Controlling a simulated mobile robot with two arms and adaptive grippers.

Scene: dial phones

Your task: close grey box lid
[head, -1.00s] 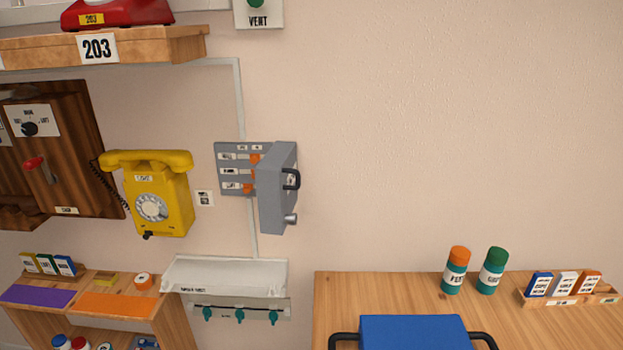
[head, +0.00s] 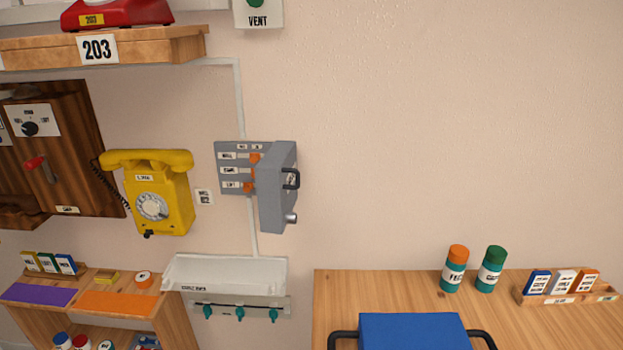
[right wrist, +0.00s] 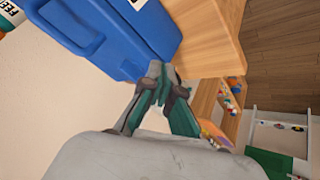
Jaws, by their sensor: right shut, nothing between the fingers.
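The grey box (head: 231,181) is mounted on the wall right of the yellow phone. Its grey lid (head: 277,187) stands swung open to the right, with a black handle (head: 291,179) and a round knob on its outer side. Labels and orange switches show inside the box. My right gripper (right wrist: 160,72) is seen in the right wrist view, shut and empty, close to the blue case (right wrist: 110,35). The grey box is not in that view. Neither gripper shows in the head view.
The yellow phone (head: 160,192) hangs left of the box. A white tray (head: 225,273) with teal hooks under it is below. A wooden table (head: 390,290) holds the blue case (head: 413,333) and two jars (head: 455,269). The wall right of the lid is bare.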

